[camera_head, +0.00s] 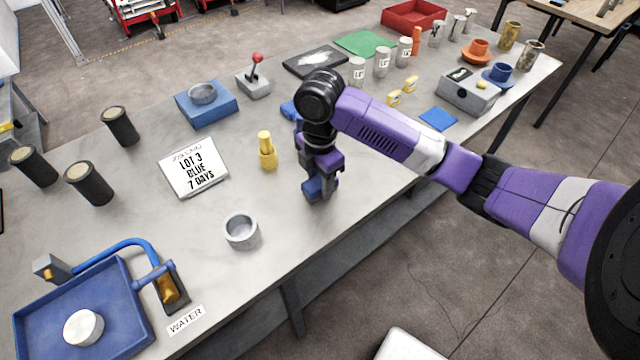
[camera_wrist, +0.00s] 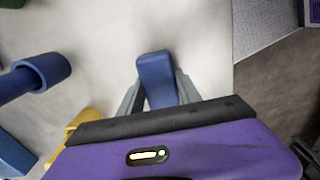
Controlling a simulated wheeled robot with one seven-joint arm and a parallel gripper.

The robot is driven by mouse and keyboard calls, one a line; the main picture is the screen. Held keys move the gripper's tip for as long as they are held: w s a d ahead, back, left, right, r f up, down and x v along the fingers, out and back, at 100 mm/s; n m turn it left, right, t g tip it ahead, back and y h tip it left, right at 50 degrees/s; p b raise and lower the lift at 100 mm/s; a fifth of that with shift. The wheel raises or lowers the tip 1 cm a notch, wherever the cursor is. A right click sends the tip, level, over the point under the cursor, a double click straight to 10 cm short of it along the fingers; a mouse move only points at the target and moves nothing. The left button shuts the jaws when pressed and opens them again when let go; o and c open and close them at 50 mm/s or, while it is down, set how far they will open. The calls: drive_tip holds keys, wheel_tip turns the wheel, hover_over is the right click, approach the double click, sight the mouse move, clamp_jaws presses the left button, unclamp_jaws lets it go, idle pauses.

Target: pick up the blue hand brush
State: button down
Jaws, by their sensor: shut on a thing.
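The blue hand brush (camera_wrist: 156,78) shows in the wrist view as a blue rounded block between my two grey fingers. My gripper (camera_wrist: 158,95) is shut on it. In the head view, my gripper (camera_head: 321,196) points down near the table's front edge, with a blue part of the brush (camera_head: 312,187) showing at the fingers. My fingers and wrist hide much of the brush. I cannot tell whether the brush touches the tabletop or is just above it.
A yellow bottle-shaped piece (camera_head: 267,150) stands left of my gripper. A grey cup (camera_head: 241,231) and a lettered sign (camera_head: 194,166) are farther left. Another blue thing (camera_head: 290,109) is partly hidden behind my arm. The table (camera_head: 370,190) is bare just right of my gripper.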

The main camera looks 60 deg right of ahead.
sight(320, 180)
wheel_tip(320, 180, up, 21)
drive_tip(key=shift+f, duration=0.2)
idle(0.4)
